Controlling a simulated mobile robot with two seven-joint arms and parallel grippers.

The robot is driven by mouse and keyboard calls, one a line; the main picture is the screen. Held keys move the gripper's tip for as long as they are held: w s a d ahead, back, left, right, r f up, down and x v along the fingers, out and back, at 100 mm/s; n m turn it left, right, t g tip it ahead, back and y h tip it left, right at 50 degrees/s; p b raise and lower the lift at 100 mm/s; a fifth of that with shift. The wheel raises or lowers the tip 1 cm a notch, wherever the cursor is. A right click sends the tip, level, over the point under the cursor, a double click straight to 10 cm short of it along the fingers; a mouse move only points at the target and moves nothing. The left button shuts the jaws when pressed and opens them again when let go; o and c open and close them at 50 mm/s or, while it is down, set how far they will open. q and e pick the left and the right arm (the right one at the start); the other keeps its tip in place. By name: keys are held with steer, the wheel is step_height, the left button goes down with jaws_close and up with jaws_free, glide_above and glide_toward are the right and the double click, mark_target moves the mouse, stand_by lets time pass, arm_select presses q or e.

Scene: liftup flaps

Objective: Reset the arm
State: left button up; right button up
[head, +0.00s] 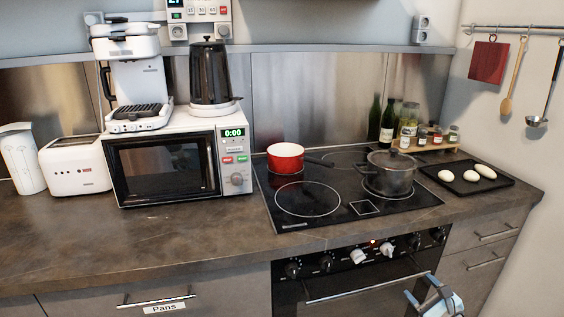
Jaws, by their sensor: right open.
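My right gripper (424,288) shows at the lower right of the head view, in front of the oven. Its jaws are open and nothing shows between them. It is near the right end of the oven door handle (345,292); I cannot tell whether it touches the handle. The rest of my right arm is cut off by the lower edge of the view. My left gripper is not in view.
The microwave (160,172), with coffee machine and kettle on top, stands on the counter (150,245). A red pan (285,157) and dark pot (390,175) sit on the hob. The oven and the drawer labelled Pans (165,303) are shut. The front-left counter is clear.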

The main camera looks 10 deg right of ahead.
steer(key=s+a+f+n+g+y, duration=0.1)
steer(key=s+a+f+n+g, duration=0.15)
steer(key=s+a+n, duration=0.35)
steer(key=s+a+f+n+g+y, duration=0.15)
steer(key=s+a+f+n, duration=0.25)
steer(key=a+n, duration=0.5)
steer(key=s+a+n+g+h, duration=0.1)
steer(key=s+a+n+g, duration=0.1)
steer(key=s+a+n, duration=1.25)
arm_select(q)
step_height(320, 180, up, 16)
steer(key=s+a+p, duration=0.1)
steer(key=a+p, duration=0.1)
steer(key=p, duration=2.3)
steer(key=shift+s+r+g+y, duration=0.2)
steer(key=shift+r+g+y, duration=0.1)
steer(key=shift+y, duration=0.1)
arm_select(e)
steer(key=d+r+n+h, duration=0.1)
steer(key=d+r, duration=0.3)
steer(key=r, duration=1.3)
steer(key=shift+w, duration=0.2)
